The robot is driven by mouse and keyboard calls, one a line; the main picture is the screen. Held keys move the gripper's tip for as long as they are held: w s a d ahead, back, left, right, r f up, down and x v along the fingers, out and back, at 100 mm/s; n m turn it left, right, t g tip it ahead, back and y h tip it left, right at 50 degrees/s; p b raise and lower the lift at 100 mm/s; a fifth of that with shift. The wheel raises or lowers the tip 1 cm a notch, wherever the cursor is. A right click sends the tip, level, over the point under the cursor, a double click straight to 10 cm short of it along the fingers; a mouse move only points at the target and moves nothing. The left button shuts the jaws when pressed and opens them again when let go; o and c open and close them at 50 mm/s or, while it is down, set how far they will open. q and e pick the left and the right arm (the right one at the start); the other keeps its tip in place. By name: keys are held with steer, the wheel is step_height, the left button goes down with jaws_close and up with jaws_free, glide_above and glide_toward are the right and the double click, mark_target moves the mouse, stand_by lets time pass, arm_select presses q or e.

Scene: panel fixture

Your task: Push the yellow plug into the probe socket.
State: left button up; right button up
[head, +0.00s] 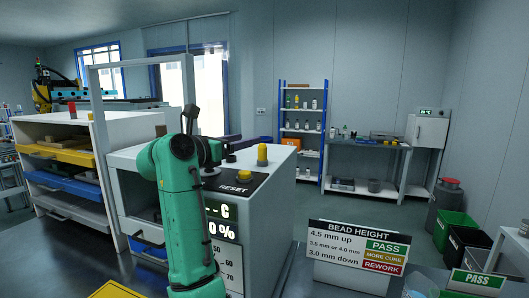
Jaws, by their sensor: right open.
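A yellow cylinder (262,155), which looks like the yellow plug, stands upright on the top of the white panel box (285,185). A lower yellow knob (244,175) sits nearer, by the RESET label. The probe socket cannot be made out; my green right arm covers part of the box. My right gripper (226,156) is small and dark, over the box top to the left of the yellow cylinder and apart from it. It is open, with nothing seen between its fingers. My left gripper is not in view.
A cabinet with yellow and blue drawers (65,155) stands at the left. A BEAD HEIGHT sign (358,247) stands at the front right. Behind are a blue shelf rack (303,125) and a side table (365,145). Green and black bins (455,231) stand at the right.

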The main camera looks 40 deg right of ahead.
mark_target(259, 147)
steer(key=f, duration=0.1)
steer(key=d+f, duration=0.1)
steer(key=f, duration=0.1)
steer(key=shift+p, duration=0.4)
steer(key=d+p, duration=0.1)
steer(key=d, duration=0.1)
steer(key=d+p, duration=0.1)
steer(key=d, duration=0.1)
steer(key=w+d+p, duration=0.1)
steer(key=d, duration=0.1)
steer(key=shift+w+d, duration=0.1)
steer(key=shift+d, duration=0.3)
steer(key=shift+d+f, duration=0.1)
steer(key=shift+d, duration=0.1)
steer(key=shift+a, duration=0.1)
jaws_close()
